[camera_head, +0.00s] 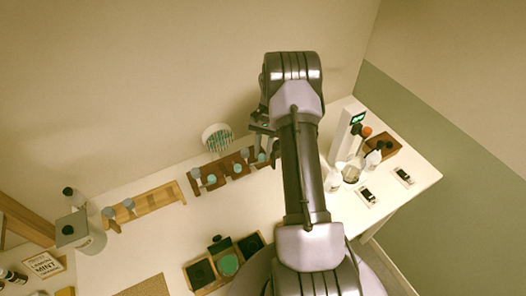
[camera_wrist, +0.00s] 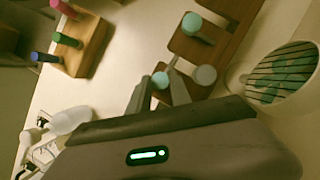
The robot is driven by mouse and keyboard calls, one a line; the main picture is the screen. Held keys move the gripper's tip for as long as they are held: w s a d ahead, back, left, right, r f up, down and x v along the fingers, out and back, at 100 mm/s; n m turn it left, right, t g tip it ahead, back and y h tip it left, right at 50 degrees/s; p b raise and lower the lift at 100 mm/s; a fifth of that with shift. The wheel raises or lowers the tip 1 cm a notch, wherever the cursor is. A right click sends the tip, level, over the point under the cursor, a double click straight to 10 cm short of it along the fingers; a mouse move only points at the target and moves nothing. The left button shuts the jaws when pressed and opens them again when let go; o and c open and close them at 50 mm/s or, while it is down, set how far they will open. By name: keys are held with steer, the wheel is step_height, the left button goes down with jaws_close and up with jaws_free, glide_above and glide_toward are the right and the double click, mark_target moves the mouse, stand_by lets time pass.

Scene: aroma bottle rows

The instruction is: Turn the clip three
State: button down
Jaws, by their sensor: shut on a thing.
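My gripper (camera_wrist: 160,84) is shut on a small teal-topped piece (camera_wrist: 160,79), seen between the two fingers in the wrist view. This piece is at the dark brown wooden rack (camera_wrist: 218,52); I cannot tell whether it still rests in the rack. A teal-topped piece (camera_wrist: 192,22) and a grey-topped piece (camera_wrist: 204,75) stand in the rack close by. In the head view the rack (camera_head: 222,177) holds several such pieces, and my gripper (camera_head: 262,130) is at its right end, partly hidden by my arm. I cannot make out which piece is clip three.
A pale wooden rack (camera_head: 152,202) is to the left. A brown block (camera_wrist: 82,45) with coloured pegs and white bottles (camera_wrist: 70,120) are on the other side. Dark boxes (camera_head: 200,273) lie at the front.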

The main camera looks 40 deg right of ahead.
steer(key=shift+a+n, duration=0.1)
steer(key=shift+n, duration=0.3)
stand_by(0.3)
steer(key=c, duration=1.2)
jaws_free()
steer(key=p+v, duration=0.3)
steer(key=v, duration=1.4)
steer(key=shift+w+r, duration=0.15)
steer(key=shift+r, duration=0.05)
